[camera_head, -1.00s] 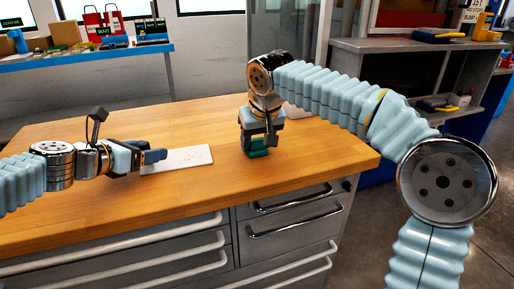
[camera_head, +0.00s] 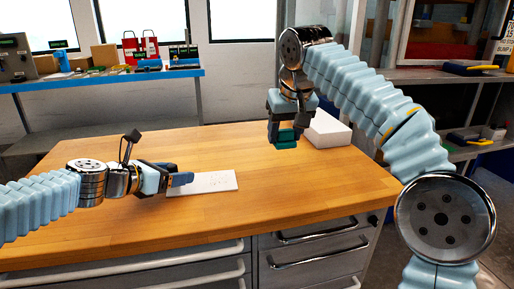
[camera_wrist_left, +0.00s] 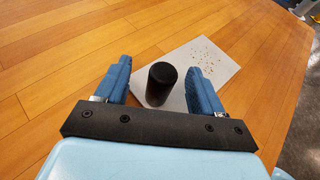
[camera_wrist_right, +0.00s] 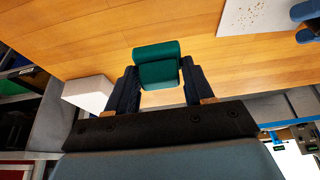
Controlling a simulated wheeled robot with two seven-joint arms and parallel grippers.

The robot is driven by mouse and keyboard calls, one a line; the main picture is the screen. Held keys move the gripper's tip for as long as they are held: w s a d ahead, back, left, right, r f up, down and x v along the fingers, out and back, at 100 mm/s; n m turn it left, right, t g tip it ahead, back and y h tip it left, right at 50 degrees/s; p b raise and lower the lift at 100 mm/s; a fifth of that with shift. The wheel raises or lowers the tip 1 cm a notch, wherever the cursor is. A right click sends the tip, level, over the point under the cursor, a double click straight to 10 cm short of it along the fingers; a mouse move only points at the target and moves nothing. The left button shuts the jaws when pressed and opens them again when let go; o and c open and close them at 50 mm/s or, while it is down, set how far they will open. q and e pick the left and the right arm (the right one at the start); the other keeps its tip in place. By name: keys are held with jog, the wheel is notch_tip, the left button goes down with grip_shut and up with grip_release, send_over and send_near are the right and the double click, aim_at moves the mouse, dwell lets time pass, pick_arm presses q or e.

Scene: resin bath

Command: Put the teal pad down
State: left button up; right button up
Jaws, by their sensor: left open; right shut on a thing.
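The teal pad (camera_head: 286,138) is held in my right gripper (camera_head: 287,130), which points down. In the head view it appears to be above the wooden table. In the right wrist view the teal pad (camera_wrist_right: 157,66) sits between the two dark fingers, with wood behind it. My left gripper (camera_head: 180,180) is open at the left of the table, by a pale flat sheet (camera_head: 215,182). In the left wrist view a black cylinder (camera_wrist_left: 161,82) stands between the spread blue fingers; I cannot tell whether they touch it.
A white block (camera_head: 328,130) sits on the table just right of and behind my right gripper. The wooden table top (camera_head: 280,195) is clear in the middle and front. A blue-edged bench (camera_head: 100,79) with boxes and red bags stands at the back left.

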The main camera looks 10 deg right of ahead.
notch_tip(320, 180, down, 10)
jog(key=shift+r, duration=0.1)
dwell(0.4)
jog(key=o, duration=1.1)
jog(key=v, duration=1.2)
